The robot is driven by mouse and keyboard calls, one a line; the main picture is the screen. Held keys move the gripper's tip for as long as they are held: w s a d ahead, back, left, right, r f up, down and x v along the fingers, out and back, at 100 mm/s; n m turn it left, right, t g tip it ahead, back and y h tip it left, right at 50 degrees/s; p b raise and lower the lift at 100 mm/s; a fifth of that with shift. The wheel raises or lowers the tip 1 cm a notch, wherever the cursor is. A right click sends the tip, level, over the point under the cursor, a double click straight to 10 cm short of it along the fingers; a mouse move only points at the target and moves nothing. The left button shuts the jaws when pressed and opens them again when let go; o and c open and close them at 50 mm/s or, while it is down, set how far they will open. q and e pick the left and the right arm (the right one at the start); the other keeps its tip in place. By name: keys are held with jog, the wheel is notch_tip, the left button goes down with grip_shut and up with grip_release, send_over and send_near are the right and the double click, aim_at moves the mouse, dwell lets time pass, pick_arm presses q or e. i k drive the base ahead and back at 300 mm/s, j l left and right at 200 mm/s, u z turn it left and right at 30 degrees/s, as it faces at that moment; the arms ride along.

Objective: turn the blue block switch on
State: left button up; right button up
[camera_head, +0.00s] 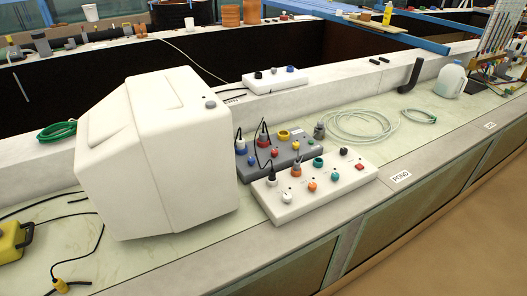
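I cannot tell for sure which part is the blue block switch. The on or off state of any of these is too small to read. Neither of my grippers is in view.
A big white machine housing (155,155) stands left of the boxes. The front white box (318,190) has orange and teal knobs and a red switch (359,166). A coiled clear hose (362,125) and a jug (450,80) lie right. The counter's front edge is clear.

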aim_at(251, 160)
jog(key=i+l+u, duration=0.2)
jog(key=l, duration=0.15)
jog(key=i+l+u, duration=0.2)
jog(key=l, duration=0.15)
jog(key=l+u, duration=0.2)
jog(key=l, duration=0.15)
jog(key=l+u, duration=0.2)
jog(key=l, duration=0.2)
